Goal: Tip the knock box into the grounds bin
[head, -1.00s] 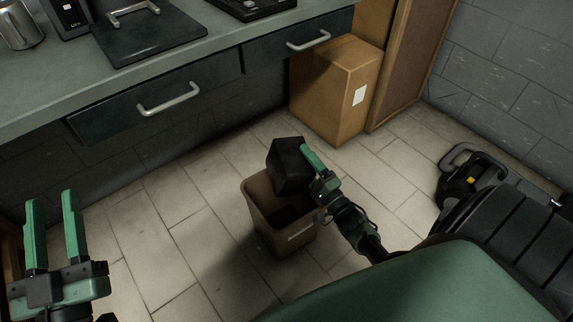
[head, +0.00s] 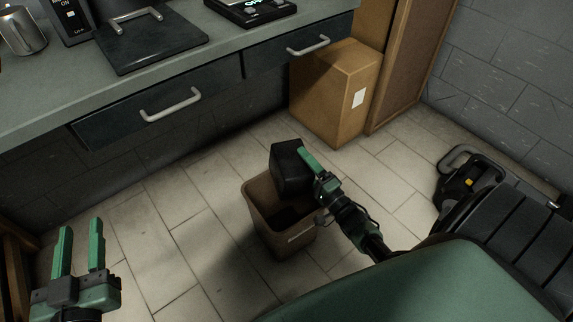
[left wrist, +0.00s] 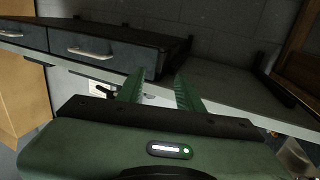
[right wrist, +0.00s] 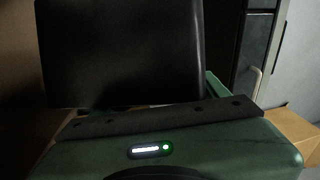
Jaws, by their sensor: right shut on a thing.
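The knock box is a black box (head: 288,168) held over the back of the grounds bin, tilted. My right gripper (head: 310,165) is shut on it. The box also fills much of the right wrist view (right wrist: 120,50), hiding most of the fingers. My left gripper (head: 80,245) is open and empty at the lower left, with both green fingers also showing in the left wrist view (left wrist: 160,92).
A counter (head: 60,100) with drawers and handles runs across the upper left, bearing a black tray, a scale and a metal jug. A cardboard box (head: 330,95) stands behind the bin. A black machine with a handle (head: 465,175) is at right. Floor left of the bin is clear.

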